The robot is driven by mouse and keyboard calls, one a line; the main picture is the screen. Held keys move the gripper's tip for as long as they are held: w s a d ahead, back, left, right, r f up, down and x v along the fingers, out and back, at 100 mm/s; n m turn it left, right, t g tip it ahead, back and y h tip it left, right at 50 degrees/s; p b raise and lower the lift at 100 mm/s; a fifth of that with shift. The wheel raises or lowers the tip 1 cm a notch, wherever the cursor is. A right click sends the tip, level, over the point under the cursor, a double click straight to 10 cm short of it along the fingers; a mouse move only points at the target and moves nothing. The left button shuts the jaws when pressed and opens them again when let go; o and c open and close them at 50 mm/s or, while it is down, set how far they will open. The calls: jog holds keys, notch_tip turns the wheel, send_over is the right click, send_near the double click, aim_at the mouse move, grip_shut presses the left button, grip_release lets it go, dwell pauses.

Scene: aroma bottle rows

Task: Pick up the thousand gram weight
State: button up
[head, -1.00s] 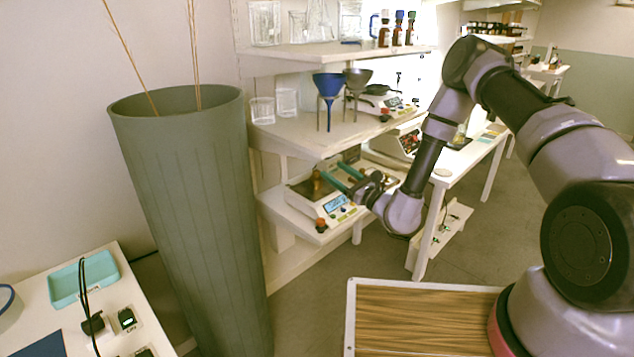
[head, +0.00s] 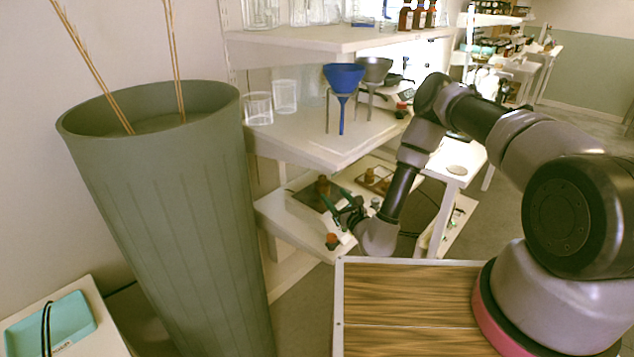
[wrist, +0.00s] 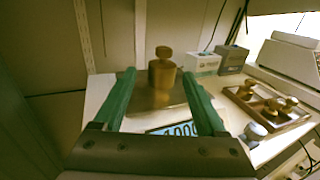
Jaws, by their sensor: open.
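A brass knobbed weight (wrist: 162,74) stands upright on the dark plate of a scale (wrist: 150,100) in the wrist view. The scale's blue display (wrist: 175,130) shows digits that look like 1000, partly hidden by my gripper. The weight also shows in the head view (head: 322,184) on the low shelf. My gripper (wrist: 158,82) is open, with its green fingers left and right of the weight in the picture. I see no finger touching it, and cannot tell how far between them it stands. My gripper also shows in the head view (head: 336,199).
A wooden tray (wrist: 238,98) of smaller brass weights lies to the right, with small boxes (wrist: 202,64) behind. In the head view, a shelf with a blue funnel (head: 343,77) is above my gripper. A tall green planter (head: 165,200) stands left.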

aim_at(324, 181)
jog(key=x, duration=0.5)
jog(key=shift+w+a, duration=0.1)
jog(key=shift+w, duration=0.15)
jog(key=shift+d+r+x, duration=0.15)
jog(key=shift+x, duration=1.2)
jog(key=shift+d+r+x, duration=0.15)
jog(key=shift+x, duration=1.2)
jog(key=shift+w, duration=0.1)
grip_shut()
